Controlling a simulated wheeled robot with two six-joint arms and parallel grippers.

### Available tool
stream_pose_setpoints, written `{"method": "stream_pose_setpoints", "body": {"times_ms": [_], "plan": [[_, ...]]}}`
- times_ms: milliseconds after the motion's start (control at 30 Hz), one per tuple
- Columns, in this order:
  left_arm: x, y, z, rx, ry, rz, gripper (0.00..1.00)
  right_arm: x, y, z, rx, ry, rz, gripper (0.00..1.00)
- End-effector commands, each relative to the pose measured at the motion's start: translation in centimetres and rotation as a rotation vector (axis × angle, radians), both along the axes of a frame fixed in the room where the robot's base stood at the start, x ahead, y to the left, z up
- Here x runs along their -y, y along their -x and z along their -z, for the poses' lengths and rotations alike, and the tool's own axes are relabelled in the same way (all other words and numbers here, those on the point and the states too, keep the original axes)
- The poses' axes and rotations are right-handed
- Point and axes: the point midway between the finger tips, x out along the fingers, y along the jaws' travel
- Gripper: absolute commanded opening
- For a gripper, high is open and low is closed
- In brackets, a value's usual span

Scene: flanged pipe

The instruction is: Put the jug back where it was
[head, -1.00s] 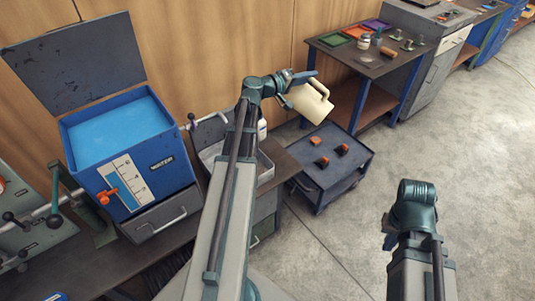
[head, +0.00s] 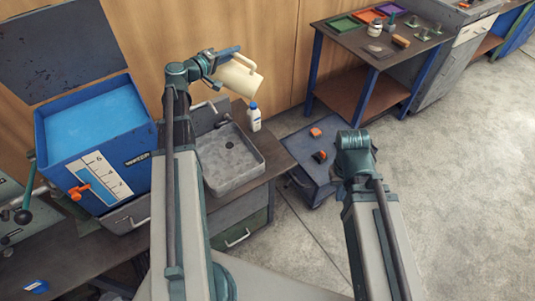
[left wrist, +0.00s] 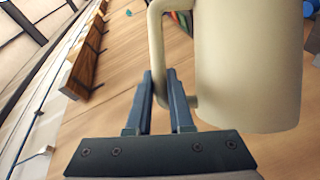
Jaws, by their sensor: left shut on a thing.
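The cream jug (head: 236,80) is in the air in the head view, in front of the wooden wall and above the back of the sink. It looks tilted there. My left gripper (head: 226,54) is shut on its handle. In the left wrist view the two fingers (left wrist: 160,84) close on the handle (left wrist: 157,40), with the jug's body (left wrist: 248,65) to the right. The jug's inside is hidden. My right arm's wrist shows at the right of the head view, but the right gripper's fingers are hidden.
A blue water tank (head: 97,140) with an open lid and orange tap stands left. A grey sink (head: 232,160) and a white bottle (head: 254,118) are on the bench. A low cart (head: 298,150) holds orange-and-black pieces. A table (head: 345,38) with trays stands behind.

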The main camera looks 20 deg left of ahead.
Motion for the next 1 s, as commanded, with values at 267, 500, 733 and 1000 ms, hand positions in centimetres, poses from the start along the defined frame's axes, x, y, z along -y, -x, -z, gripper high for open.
{"method": "stream_pose_setpoints", "body": {"times_ms": [267, 500, 733, 1000], "plan": [[3.5, -0.3, 6.6, 0.013, -0.15, 0.081, 0.0, 0.0, 0.0, 5.6, 0.0, 0.0, 0.0, 0.0], [7.9, -0.4, 14.0, 0.054, -0.392, 0.196, 0.0, 0.0, 0.0, 11.5, 0.0, 0.0, 0.0, 0.0], [12.2, -0.2, 21.1, 0.132, -0.659, 0.319, 0.0, 0.0, 0.0, 17.3, 0.0, 0.0, 0.0, 0.0], [16.8, 0.4, 28.5, 0.258, -0.944, 0.457, 0.0, 0.0, 0.0, 23.7, 0.0, 0.0, 0.0, 0.0]]}}
